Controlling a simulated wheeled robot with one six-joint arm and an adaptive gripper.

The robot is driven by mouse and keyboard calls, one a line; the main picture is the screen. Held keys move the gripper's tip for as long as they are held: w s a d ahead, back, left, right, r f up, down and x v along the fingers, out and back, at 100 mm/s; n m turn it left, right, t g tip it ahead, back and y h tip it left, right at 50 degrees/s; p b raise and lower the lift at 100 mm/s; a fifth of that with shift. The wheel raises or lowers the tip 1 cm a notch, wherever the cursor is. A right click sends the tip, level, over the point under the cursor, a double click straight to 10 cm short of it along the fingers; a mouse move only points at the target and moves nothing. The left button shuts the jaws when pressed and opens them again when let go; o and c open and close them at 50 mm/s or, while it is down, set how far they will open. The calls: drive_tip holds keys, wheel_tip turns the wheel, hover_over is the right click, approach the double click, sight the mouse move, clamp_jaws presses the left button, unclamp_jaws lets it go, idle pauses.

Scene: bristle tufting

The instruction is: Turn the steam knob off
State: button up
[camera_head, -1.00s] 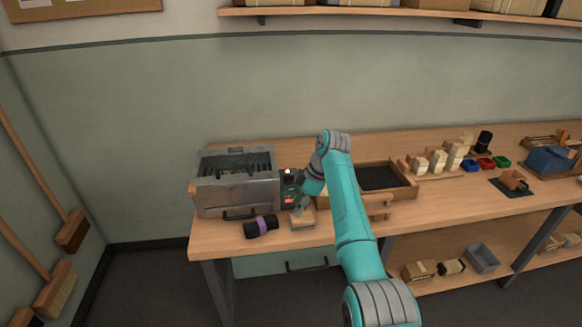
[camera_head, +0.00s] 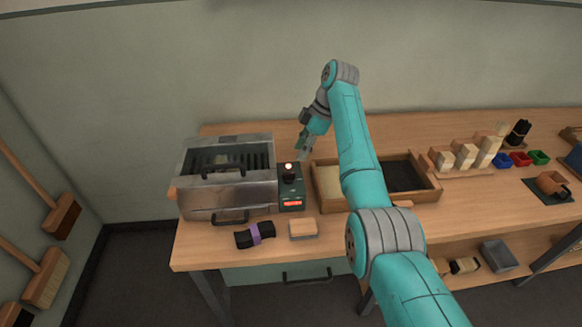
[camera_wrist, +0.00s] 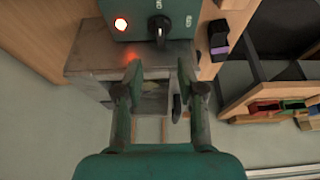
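The steam knob (camera_wrist: 159,27) is a dark round knob on a green control panel, with a pale mark on it and small white lettering beside it. In the head view the knob (camera_head: 289,177) is on the dark control box (camera_head: 291,192) at the right side of the metal steamer (camera_head: 226,178). A lamp (camera_wrist: 121,24) next to the knob glows. My gripper (camera_wrist: 164,72) is open and empty in the wrist view, its fingers apart and not touching the knob. In the head view my gripper (camera_head: 303,151) hangs just above and behind the control box. The knob's exact setting is hard to read.
A dark bundle with a purple band (camera_head: 254,234) and a wooden block (camera_head: 303,229) lie in front of the steamer. A wooden tray (camera_head: 425,192) is close on the right. Wooden blocks and coloured bins (camera_head: 521,159) stand farther right.

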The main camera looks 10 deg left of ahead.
sight(289, 173)
drive_tip(key=x, duration=0.9)
drive_tip(key=shift+a+f, duration=0.1)
drive_tip(key=shift+f, duration=0.05)
clamp_jaws()
